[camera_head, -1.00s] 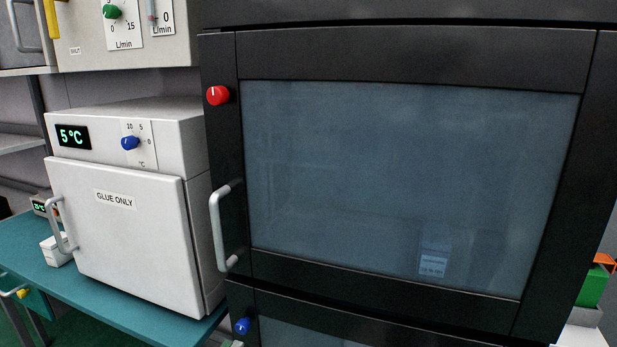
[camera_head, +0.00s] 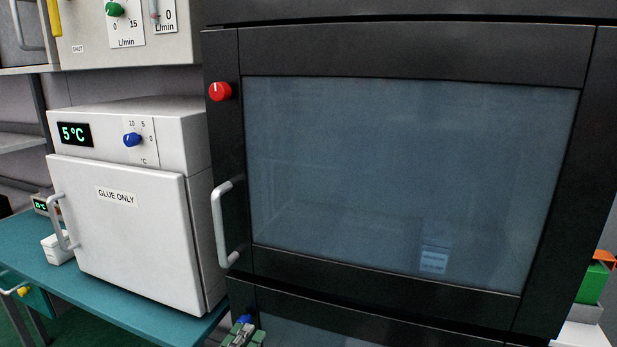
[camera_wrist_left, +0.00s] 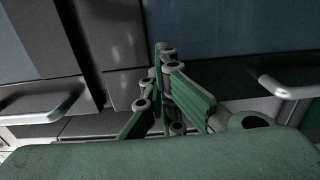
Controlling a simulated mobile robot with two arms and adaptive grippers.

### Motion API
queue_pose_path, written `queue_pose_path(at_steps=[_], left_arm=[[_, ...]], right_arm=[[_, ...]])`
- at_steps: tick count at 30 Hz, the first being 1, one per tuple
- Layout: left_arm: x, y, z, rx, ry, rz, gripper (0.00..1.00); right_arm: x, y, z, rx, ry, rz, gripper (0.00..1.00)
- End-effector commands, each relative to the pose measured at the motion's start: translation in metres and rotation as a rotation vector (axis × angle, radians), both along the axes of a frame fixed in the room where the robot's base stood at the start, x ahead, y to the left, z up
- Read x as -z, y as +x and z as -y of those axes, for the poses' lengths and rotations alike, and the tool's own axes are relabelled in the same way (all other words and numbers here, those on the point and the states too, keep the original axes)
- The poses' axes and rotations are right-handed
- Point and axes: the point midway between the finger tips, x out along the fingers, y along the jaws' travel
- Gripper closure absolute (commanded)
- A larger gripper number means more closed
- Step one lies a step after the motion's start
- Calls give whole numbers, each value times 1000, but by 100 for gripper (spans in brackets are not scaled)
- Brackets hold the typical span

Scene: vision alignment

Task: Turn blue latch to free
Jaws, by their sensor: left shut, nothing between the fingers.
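The blue latch (camera_head: 245,319) is at the bottom of the head view, on the black cabinet's lower frame beside its lower window. Only its top shows; my left gripper (camera_head: 241,333) covers the rest. That green and grey gripper is just below and in front of the latch; I cannot tell whether they touch. In the left wrist view my left gripper (camera_wrist_left: 163,60) is shut with nothing between its fingers, pointing at the dark cabinet front. The latch cannot be made out there. My right gripper is not in view.
The black cabinet (camera_head: 410,50) has a red knob (camera_head: 220,91) and a grey handle (camera_head: 222,226) above the latch. A white fridge (camera_head: 125,235) labelled "GLUE ONLY", with another blue knob (camera_head: 132,139), stands left on a teal bench (camera_head: 110,300).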

Motion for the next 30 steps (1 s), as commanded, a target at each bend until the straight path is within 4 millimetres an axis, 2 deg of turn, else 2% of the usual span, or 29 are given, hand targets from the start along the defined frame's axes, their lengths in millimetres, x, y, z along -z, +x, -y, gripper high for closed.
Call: queue_pose_path(at_steps=[1, 16, 30], left_arm=[[-8, 3, -1, -2, -1, 19, 100], [-8, 4, -5, -4, -3, 21, 100], [8, 4, -3, -5, -1, 15, 100]], right_arm=[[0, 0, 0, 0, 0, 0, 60], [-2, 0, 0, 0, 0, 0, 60], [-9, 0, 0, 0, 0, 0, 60]])
